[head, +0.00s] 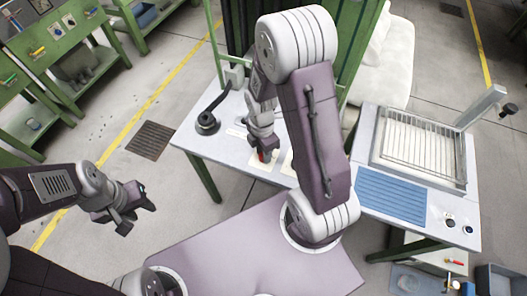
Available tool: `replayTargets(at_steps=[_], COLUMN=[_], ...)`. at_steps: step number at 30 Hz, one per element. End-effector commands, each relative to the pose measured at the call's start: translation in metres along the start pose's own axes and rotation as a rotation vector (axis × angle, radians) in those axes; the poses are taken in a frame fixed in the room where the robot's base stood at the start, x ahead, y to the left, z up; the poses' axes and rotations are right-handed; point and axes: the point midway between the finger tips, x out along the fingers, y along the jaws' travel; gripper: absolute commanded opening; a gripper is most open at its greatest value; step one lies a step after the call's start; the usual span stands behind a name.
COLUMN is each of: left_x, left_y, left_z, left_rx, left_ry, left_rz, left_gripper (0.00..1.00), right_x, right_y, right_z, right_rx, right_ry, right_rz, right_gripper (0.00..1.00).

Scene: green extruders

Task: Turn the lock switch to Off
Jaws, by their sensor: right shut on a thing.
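The lock switch (264,157) shows as a small red part on a pale yellow plate on the white table at the centre. My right gripper (263,148) points down from above and is shut on it. The fingers hide most of the switch, so its setting cannot be read. My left gripper (139,210) hangs over the floor at the left, away from the table. Its fingers are apart and empty.
At the right is a machine with a wire grille (418,150) and a blue slatted panel (390,196). Green workbenches (60,50) line the upper left. The floor by my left gripper is clear.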

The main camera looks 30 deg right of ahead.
Motion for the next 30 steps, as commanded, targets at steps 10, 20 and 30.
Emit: replayTargets(at_steps=[10, 20, 30], left_x=[-0.015, -0.026, -0.033], left_y=[0.0, 0.001, 0.001], left_z=[-0.002, -0.003, -0.003], left_rx=[0.0, 0.0, 0.0], left_ry=[0.0, 0.0, 0.0], left_rz=[0.0, 0.0, 0.0], left_gripper=[0.36, 0.36, 0.36], right_x=[-0.003, -0.003, -0.002], right_y=[0.0, 0.0, 0.0], right_z=[0.001, 0.001, 0.001], right_rx=[0.232, 0.545, 0.824], right_ry=[0.012, 0.027, 0.042], right_rz=[-0.001, 0.002, 0.003], right_gripper=[0.0, 0.0, 0.0])
